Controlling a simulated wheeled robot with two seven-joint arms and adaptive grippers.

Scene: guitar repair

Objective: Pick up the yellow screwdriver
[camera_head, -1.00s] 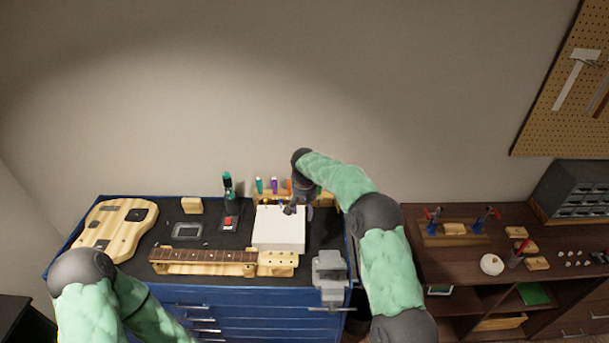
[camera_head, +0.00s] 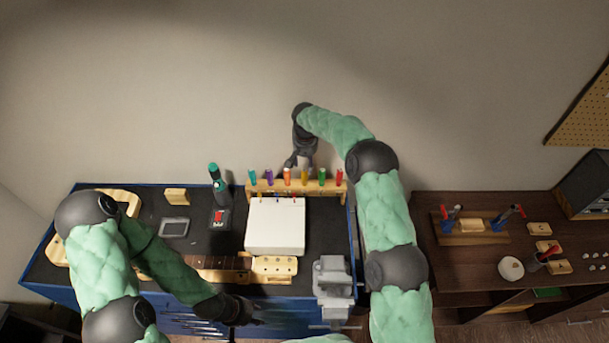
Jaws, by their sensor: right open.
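The yellow screwdriver (camera_head: 304,177) stands upright in a wooden rack (camera_head: 262,187) at the back of the blue workbench, between an orange and a green screwdriver. My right gripper (camera_head: 298,164) is open and points down just above and slightly left of the yellow handle, over the orange and yellow ones. I cannot tell if its fingers touch either handle. My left gripper (camera_head: 253,311) is low at the bench's front edge, away from the rack. Its fingers are dark and too small to read.
Teal, purple, orange (camera_head: 287,176), green (camera_head: 322,176) and red screwdrivers share the rack. A white box (camera_head: 275,227) stands in front of it. A vise (camera_head: 332,276) is at the front right. A guitar neck (camera_head: 212,262) and a cordless driver (camera_head: 219,185) are left.

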